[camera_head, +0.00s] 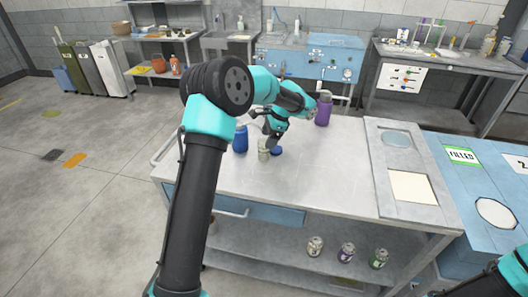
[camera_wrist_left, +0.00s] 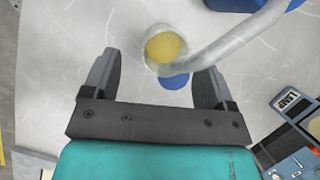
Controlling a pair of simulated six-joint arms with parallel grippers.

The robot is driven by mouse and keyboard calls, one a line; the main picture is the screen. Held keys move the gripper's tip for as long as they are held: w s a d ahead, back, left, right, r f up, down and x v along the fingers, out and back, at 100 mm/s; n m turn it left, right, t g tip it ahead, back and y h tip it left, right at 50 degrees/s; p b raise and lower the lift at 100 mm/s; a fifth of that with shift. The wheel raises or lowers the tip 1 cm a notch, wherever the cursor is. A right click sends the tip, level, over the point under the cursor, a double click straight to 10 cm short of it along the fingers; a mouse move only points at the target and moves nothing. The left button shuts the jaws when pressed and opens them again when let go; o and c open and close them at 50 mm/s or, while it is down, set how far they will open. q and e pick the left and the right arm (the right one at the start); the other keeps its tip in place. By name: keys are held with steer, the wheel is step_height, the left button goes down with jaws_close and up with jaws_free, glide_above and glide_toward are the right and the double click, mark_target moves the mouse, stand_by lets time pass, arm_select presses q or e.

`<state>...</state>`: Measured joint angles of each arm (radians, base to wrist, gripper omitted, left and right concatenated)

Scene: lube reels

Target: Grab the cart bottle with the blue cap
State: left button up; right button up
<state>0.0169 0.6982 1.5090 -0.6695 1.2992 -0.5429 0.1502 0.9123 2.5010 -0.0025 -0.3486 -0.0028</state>
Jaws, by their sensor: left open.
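In the head view a blue bottle (camera_head: 240,139) stands on the metal cart top (camera_head: 330,165). Just right of it is a small pale bottle (camera_head: 264,149) with a blue disc (camera_head: 277,151) beside it, which looks like a cap. My left gripper (camera_head: 273,139) points down over this pair. In the left wrist view the left gripper (camera_wrist_left: 157,75) is open and empty. A round clear vessel with a yellow middle (camera_wrist_left: 164,46) and a curved pale spout lies just ahead of the fingertips. The blue disc (camera_wrist_left: 174,81) is between the fingers, partly under the vessel.
A purple bottle (camera_head: 323,111) stands at the back of the cart. Small bottles (camera_head: 346,252) stand on its lower shelf. A panel with openings (camera_head: 410,186) sits at the cart's right end, beside a blue station (camera_head: 465,185). The cart's middle is clear.

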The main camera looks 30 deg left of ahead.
arm_select(q)
steer(key=x, duration=0.5)
steer(key=shift+w+f, duration=0.1)
steer(key=shift+w, duration=0.25)
steer(key=c, duration=1.1)
steer(key=shift+w+d+r, duration=0.25)
steer(key=shift+r, duration=0.1)
steer(key=w+d+r, duration=0.7)
steer(key=w+d, duration=0.1)
steer(key=d, duration=0.2)
steer(key=shift+w+d+r, duration=0.15)
steer(key=shift+w, duration=0.1)
